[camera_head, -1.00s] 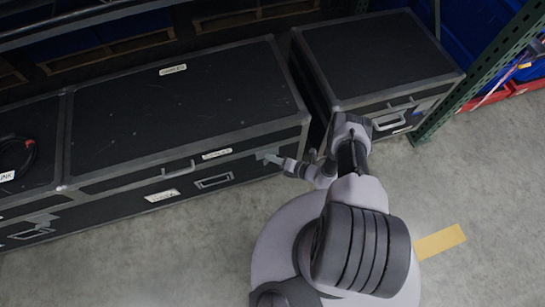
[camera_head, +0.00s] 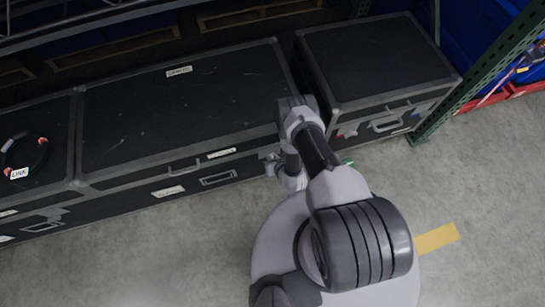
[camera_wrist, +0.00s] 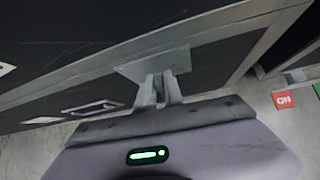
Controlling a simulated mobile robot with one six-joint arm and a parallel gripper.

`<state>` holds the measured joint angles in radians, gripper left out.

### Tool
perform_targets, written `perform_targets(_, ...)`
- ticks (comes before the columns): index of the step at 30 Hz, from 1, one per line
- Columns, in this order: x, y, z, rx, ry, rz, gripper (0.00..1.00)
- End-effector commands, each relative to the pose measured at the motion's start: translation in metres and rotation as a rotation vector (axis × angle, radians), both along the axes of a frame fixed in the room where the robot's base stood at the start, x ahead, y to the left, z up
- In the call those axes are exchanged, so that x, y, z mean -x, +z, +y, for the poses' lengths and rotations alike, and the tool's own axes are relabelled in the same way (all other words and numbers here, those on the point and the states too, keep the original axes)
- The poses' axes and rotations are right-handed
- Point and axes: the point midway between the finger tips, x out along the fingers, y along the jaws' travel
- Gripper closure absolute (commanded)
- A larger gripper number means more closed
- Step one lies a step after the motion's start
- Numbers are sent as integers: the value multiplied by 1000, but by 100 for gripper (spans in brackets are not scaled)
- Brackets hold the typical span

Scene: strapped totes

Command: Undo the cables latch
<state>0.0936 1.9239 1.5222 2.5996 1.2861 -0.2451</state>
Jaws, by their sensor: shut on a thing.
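The long black case (camera_head: 150,120) with grey edges has a grey latch at the right end of its front; the latch plate (camera_wrist: 170,58) shows in the wrist view. The labels on the case's lid (camera_head: 180,71) and front (camera_head: 168,191) are too small to read surely. My gripper (camera_wrist: 159,84) is shut on the latch at that plate, its two fingers close together. In the head view my gripper (camera_head: 272,167) is at the case's front right corner, partly hidden by my arm. I cannot tell whether the latch is turned or free.
A smaller black case (camera_head: 375,60) stands to the right, with a handle (camera_head: 386,124) on its front. A looped cable (camera_head: 25,155) with a LINK tag lies on the left case. A red ON tag (camera_wrist: 286,100) hangs at right. A green rack post (camera_head: 480,75) stands at far right.

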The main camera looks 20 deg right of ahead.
Motion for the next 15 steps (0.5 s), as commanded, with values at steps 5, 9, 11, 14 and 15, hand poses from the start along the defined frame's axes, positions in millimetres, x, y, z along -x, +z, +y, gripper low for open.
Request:
perform_targets(5, 0, -1, 2, 79, 1, 0, 100)
perform_targets(9, 0, -1, 2, 121, 1, 0, 100)
perform_targets(11, 0, 0, 2, 133, 0, 0, 100)
perform_targets(14, 0, 0, 2, 144, 0, 0, 100)
perform_targets(15, 0, 0, 2, 147, 0, 0, 100)
